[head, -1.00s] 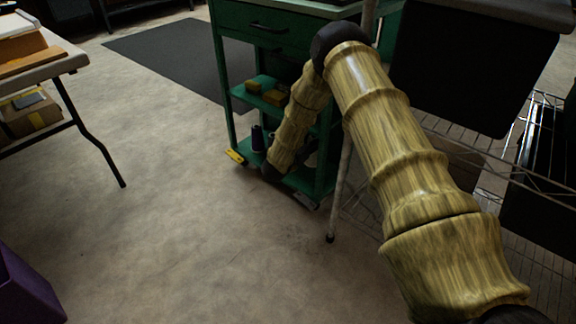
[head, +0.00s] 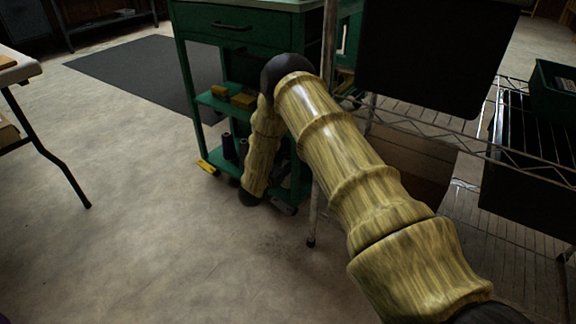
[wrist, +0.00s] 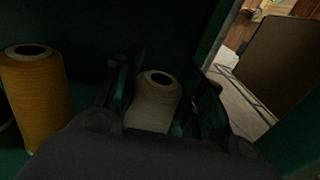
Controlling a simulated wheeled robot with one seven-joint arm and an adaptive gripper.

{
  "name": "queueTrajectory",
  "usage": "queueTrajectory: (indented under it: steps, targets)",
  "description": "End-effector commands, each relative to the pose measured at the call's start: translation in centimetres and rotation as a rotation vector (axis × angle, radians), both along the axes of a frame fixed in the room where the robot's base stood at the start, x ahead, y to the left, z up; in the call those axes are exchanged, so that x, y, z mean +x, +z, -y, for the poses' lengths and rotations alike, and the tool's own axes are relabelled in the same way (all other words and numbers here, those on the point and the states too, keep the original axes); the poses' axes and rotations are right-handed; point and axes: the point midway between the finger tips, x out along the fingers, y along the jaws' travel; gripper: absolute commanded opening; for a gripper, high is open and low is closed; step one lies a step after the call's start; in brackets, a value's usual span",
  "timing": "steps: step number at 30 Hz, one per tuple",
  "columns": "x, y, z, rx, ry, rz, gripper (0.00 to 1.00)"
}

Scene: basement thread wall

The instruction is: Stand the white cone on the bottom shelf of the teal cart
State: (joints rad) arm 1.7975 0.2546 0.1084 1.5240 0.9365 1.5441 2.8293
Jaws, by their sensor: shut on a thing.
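The teal cart (head: 186,75) stands ahead, with my arm reaching across its open side. In the wrist view, the white cone (wrist: 156,103) is between the two fingers of my gripper (wrist: 163,95), which is shut on it. The cone looks upright, with the dark hole of its top showing. Its base is hidden by my gripper, so I cannot tell whether it touches the shelf. An orange cone (wrist: 37,95) stands to its left on a green surface. In the head view, my arm hides my gripper, the white cone and part of the cart's bottom shelf (head: 226,171).
Dark cones (head: 228,146) stand at the bottom shelf's left. Yellow blocks (head: 242,101) lie on the shelf above. A wire rack (head: 460,130) is close on the right. A folding table (head: 20,68) is at the far left. The floor (head: 130,230) front-left is clear.

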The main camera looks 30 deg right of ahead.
Motion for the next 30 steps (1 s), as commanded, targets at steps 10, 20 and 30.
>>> queueTrajectory:
  steps: [10, 20, 30]
  targets:
    - [0.0, -0.5, 0.0, 0.000, 0.000, 0.001, 0.46]
    - [0.0, -0.4, 0.0, 0.000, 0.000, 0.001, 0.61]
    - [-0.9, -0.1, -2.2, 0.001, 0.001, -0.003, 0.61]
